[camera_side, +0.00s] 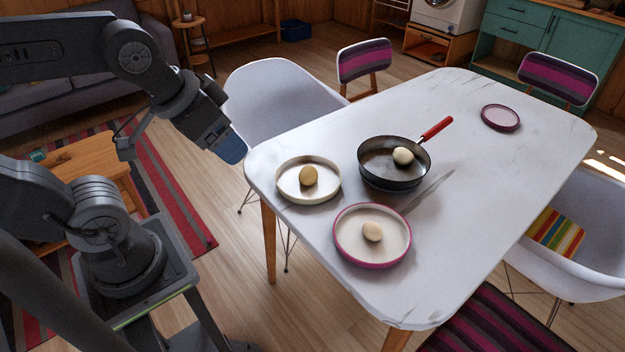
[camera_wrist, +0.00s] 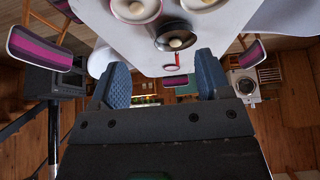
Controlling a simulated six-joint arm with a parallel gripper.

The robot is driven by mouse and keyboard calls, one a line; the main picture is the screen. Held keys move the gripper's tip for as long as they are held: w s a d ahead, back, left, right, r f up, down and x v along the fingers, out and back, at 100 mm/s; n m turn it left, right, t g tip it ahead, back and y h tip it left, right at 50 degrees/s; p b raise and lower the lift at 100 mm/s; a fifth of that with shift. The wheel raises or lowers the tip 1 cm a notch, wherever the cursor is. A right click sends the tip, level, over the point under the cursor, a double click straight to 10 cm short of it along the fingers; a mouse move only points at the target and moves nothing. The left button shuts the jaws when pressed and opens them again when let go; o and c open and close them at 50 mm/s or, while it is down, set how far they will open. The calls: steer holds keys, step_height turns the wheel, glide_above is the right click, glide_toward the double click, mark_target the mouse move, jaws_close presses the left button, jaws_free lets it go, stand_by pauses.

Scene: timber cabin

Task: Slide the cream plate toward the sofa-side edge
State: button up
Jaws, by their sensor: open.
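The cream plate (camera_side: 289,188) lies flat near the left edge of the white table (camera_side: 460,110) in the side view, with a tan egg-shaped item (camera_side: 308,176) on it. In the wrist view the plate (camera_wrist: 190,6) is cut off at the top. My gripper (camera_side: 231,149) hangs at the left of the table edge, above and apart from the plate. Its two blue fingers are spread with nothing between them in the wrist view (camera_wrist: 162,65). The grey sofa (camera_side: 60,100) stands at the far left, beyond the table's left side.
A dark pan (camera_side: 385,178) with a red handle and a pale egg stands right of the plate. A pink-rimmed plate (camera_side: 345,240) with an egg lies in front. A small mauve plate (camera_side: 501,118) lies farther back. A white chair (camera_side: 280,100) stands close behind the table's left edge.

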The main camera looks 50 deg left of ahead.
mark_target(333, 193)
stand_by(0.3)
